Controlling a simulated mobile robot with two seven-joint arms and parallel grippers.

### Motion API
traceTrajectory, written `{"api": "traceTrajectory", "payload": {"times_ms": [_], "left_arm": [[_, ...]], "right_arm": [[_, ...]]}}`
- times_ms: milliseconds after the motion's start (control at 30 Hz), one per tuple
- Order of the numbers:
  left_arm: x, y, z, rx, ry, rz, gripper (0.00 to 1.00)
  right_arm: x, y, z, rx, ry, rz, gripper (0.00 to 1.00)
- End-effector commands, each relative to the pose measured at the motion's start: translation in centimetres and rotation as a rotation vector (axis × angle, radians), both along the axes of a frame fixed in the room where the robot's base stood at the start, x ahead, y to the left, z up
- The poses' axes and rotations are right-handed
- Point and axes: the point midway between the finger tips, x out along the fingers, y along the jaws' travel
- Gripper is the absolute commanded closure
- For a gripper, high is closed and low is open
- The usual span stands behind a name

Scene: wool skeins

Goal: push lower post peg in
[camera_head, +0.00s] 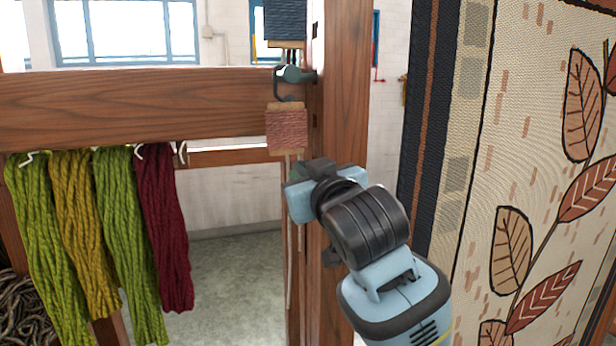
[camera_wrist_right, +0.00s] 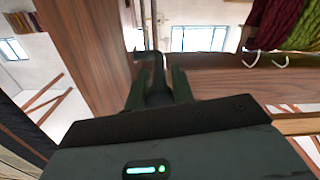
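A wooden post (camera_head: 345,90) stands at the centre in the head view. A dark peg with a hooked end (camera_head: 290,75) sticks out of its upper left side. My right gripper (camera_head: 300,178) is lower down, at the post's left face, and hides what is behind it there. In the right wrist view, the dark fingers of my right gripper (camera_wrist_right: 158,80) stand apart. A dark hooked peg (camera_wrist_right: 148,56) shows at and between their tips; I cannot tell whether they touch it. My left gripper is not in view.
A wooden beam (camera_head: 130,105) runs left from the post, with green, ochre and dark red skeins (camera_head: 165,230) hanging from hooks. A pink woven piece (camera_head: 287,128) hangs just above my right gripper. A leaf-patterned textile (camera_head: 520,170) fills the right side.

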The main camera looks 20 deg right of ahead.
Motion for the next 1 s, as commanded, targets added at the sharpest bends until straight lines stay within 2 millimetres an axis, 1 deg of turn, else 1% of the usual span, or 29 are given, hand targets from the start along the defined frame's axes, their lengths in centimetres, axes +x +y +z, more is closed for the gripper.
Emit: {"api": "traceTrajectory", "payload": {"times_ms": [33,67,267,333,500,767,800,867,1000], "left_arm": [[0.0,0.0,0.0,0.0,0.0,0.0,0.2],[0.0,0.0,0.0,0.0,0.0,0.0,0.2],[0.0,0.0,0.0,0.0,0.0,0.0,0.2],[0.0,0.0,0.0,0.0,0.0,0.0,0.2],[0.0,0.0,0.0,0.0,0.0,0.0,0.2],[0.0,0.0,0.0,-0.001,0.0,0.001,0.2],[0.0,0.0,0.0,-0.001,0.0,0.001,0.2],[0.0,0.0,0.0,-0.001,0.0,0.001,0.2],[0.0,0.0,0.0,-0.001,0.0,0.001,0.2]], "right_arm": [[0.0,0.0,0.0,0.0,0.0,0.0,0.98],[0.0,0.0,0.0,0.0,0.0,0.0,1.0],[0.0,-0.1,0.0,0.0,0.001,0.0,1.0],[0.0,-0.7,-0.1,0.001,0.002,-0.001,1.0],[0.1,-2.9,-0.1,0.001,0.002,-0.004,1.0],[0.1,-3.2,-0.1,0.0,0.003,-0.005,1.0],[0.1,-3.2,-0.1,0.0,0.003,-0.005,0.73],[0.1,-3.2,-0.1,0.0,0.003,-0.005,0.65],[0.1,-3.2,-0.1,0.0,0.001,-0.003,0.64]]}}
